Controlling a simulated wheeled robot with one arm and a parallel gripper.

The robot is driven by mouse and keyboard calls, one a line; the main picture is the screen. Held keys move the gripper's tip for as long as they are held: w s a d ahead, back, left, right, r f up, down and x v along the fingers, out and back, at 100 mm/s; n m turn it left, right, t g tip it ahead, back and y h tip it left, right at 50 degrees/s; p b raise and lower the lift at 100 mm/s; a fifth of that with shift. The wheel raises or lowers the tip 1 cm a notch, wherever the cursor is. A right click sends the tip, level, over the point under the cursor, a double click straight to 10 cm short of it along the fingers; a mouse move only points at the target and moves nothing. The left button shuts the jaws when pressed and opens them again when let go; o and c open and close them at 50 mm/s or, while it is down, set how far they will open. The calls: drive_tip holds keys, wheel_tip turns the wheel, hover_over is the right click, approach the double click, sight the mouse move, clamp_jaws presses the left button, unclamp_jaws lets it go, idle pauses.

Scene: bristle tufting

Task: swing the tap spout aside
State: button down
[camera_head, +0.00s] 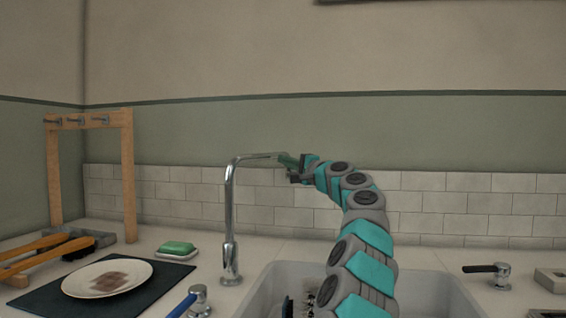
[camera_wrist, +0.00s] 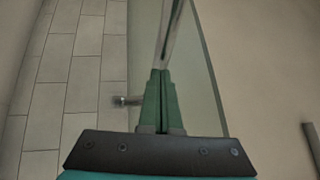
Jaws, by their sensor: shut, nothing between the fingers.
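The chrome tap (camera_head: 230,225) stands upright behind the left edge of the sink. Its spout (camera_head: 258,157) bends over at the top and runs right to my gripper (camera_head: 287,161). My gripper has green fingers, pressed together and empty. In the wrist view the shut fingers (camera_wrist: 161,75) overlap the line of the chrome spout (camera_wrist: 172,30), which stretches away beyond their tips. A short metal end piece (camera_wrist: 127,101), apparently the spout's outlet, sticks out to the left of the fingers. Part of the spout is hidden behind the fingers; I cannot tell whether they touch it.
The sink (camera_head: 430,290) lies below my arm. Left of the tap are green soap (camera_head: 178,247) on a dish, a stained plate (camera_head: 107,277) on a dark mat (camera_head: 40,297), wooden-handled brushes (camera_head: 35,247) and a wooden rack (camera_head: 128,175). A dark-handled lever (camera_head: 490,270) stands right.

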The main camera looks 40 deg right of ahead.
drive_tip(key=s+d+f+b, duration=0.1)
drive_tip(key=s+d, duration=0.4)
drive_tip(key=s, duration=0.6)
drive_tip(key=shift+s+d+f+b, duration=0.2)
drive_tip(key=shift+d+f+b, duration=0.15)
drive_tip(key=shift+f, duration=0.4)
